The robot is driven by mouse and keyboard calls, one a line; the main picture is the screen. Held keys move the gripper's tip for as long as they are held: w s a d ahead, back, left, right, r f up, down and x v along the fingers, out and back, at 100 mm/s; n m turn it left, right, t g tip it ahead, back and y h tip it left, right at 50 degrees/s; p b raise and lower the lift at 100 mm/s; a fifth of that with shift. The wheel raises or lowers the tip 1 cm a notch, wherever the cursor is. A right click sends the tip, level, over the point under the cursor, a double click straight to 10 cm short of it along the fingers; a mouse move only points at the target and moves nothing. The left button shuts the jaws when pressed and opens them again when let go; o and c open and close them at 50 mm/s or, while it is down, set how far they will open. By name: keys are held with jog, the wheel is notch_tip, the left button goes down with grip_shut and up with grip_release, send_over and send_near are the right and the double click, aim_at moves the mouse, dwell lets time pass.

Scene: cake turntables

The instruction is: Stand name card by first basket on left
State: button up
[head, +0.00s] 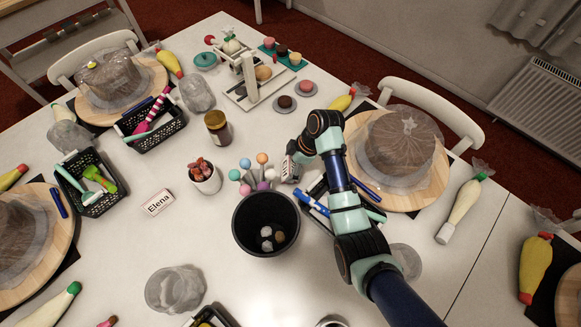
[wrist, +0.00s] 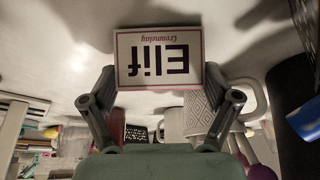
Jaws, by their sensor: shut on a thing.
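My gripper (head: 297,158) is over the middle right of the table, near the cake pops. In the wrist view my gripper (wrist: 160,84) is shut on a white name card (wrist: 160,58) with a thin dark pink border. The card reads "Elif" and appears upside down, face toward the camera. In the head view the held card is too small to tell clearly. Another name card, "Elena" (head: 158,202), is on the table right of the left black basket (head: 91,204). A second black basket (head: 160,141) is at the upper left. A third basket is partly hidden behind my arm.
A black bucket (head: 267,250), cake pops (head: 262,158), a small pot (head: 206,180) and a brown jar (head: 217,128) stand mid-table. Covered cakes on wooden turntables (head: 433,180) line the sides. A crumpled clear cover (head: 175,290) lies at the front. Table around the Elena card is clear.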

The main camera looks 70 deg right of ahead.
jog(key=shift+f, duration=0.1)
jog(key=o, duration=0.5)
jog(key=shift+f, duration=0.15)
jog(key=p+v, duration=0.4)
jog(key=v, duration=0.8)
jog(key=shift+r, duration=0.2)
